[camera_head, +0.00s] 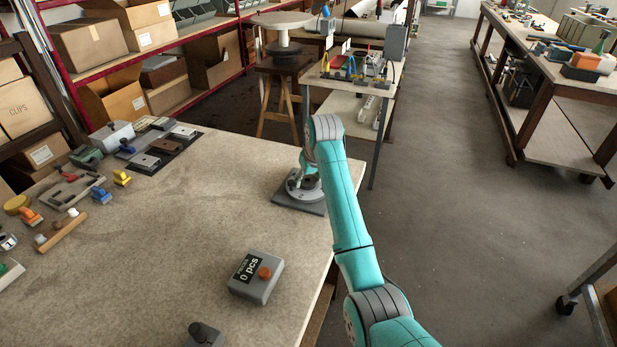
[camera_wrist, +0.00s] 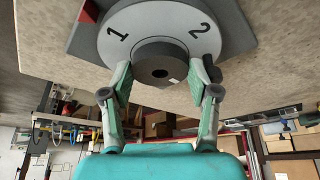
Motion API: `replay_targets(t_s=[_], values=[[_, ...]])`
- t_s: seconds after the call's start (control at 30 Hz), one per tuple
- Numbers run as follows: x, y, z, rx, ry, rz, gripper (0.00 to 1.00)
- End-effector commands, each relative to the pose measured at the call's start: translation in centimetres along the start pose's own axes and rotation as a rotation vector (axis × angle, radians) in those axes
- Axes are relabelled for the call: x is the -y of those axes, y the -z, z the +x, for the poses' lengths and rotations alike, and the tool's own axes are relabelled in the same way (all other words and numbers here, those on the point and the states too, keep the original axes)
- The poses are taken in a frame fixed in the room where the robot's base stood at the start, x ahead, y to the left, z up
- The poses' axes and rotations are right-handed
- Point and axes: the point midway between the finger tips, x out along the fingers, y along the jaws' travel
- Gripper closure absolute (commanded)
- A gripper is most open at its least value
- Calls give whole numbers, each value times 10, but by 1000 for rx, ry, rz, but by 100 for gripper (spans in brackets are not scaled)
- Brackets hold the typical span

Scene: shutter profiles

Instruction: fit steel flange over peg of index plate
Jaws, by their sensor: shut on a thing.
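The index plate (camera_wrist: 108,50) is a light grey disc marked 1 and 2 on a dark square base. In the head view the plate (camera_head: 295,195) sits at the table's right edge, partly behind my arm. The steel flange (camera_wrist: 160,52) is a dark grey round piece with a central hole, over the middle of the disc in the wrist view. My gripper (camera_wrist: 160,73) is shut on it, one finger at each side. The peg is hidden from view. I cannot tell whether the flange touches the plate or is raised above it.
A grey counter box (camera_head: 256,277) reading 0 pcs, with an orange button, stands on the table. A small grey block with a dark knob (camera_head: 203,332) is at the front edge. Fixtures and small parts (camera_head: 75,192) fill the left side. The table's middle is clear.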

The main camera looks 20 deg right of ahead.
Motion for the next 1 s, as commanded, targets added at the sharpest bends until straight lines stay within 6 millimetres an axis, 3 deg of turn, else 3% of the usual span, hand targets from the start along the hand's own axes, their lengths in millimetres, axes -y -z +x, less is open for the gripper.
replay_targets(t_s=[0.4, 0.43, 0.53, 1.0], values=[[0, -2, 5, -1, 0, 0, 94], [0, -2, 4, -1, 0, 0, 32], [0, -2, 4, -1, 0, 0, 11], [1, -2, 4, -1, 2, -2, 11]])
